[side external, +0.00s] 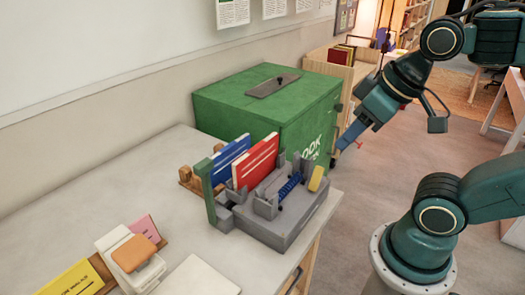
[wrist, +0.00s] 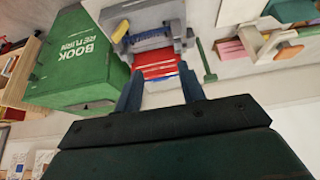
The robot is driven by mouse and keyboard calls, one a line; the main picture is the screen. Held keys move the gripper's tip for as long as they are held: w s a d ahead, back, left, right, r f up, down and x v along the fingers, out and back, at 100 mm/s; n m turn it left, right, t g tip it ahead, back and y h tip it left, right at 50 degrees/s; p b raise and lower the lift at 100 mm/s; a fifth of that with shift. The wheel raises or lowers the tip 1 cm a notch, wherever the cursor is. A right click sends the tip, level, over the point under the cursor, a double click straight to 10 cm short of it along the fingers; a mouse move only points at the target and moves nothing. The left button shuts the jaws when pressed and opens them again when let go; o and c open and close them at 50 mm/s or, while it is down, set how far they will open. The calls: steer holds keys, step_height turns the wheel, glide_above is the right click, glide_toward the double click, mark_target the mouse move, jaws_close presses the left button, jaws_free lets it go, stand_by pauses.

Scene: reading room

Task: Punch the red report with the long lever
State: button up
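The red report (side external: 262,160) stands upright at the back of the grey punch (side external: 275,235); I cannot tell if its edge is in the slot. A long green bar (side external: 208,195), which looks like the long lever, rises at the punch's left end. The punch has a blue spring (side external: 289,186) and a yellow pad (side external: 316,178) on the right. My gripper (side external: 343,147) is raised right of the punch, clear of it, and empty. In the wrist view its fingers (wrist: 158,82) are apart, with the red report (wrist: 155,66) seen beyond the gap; the green bar (wrist: 204,62) is to the right.
A blue report (side external: 228,155) stands behind the red one, by a wooden rack (side external: 188,179). A large green book-return box (side external: 320,125) stands behind the punch, close to my gripper. A white stapler-like device (side external: 125,258) and yellow booklet (side external: 72,282) lie at front left.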

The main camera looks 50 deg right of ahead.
stand_by(0.3)
steer(key=shift+w+r, duration=0.1)
steer(key=shift+w, duration=0.05)
jaws_close()
steer(key=w+a+r+g, duration=0.1)
steer(key=w+a+r, duration=0.1)
steer(key=w, duration=0.6)
steer(key=w+a+r, duration=0.2)
steer(key=w+a, duration=0.1)
steer(key=w, duration=0.5)
steer(key=w+a+f, duration=0.3)
steer(key=w+a, duration=0.5)
steer(key=w, duration=0.4)
steer(key=shift+w+f+g, duration=0.15)
steer(key=shift+f+g, duration=0.15)
steer(key=shift+g, duration=0.1)
steer(key=shift+a, duration=0.1)
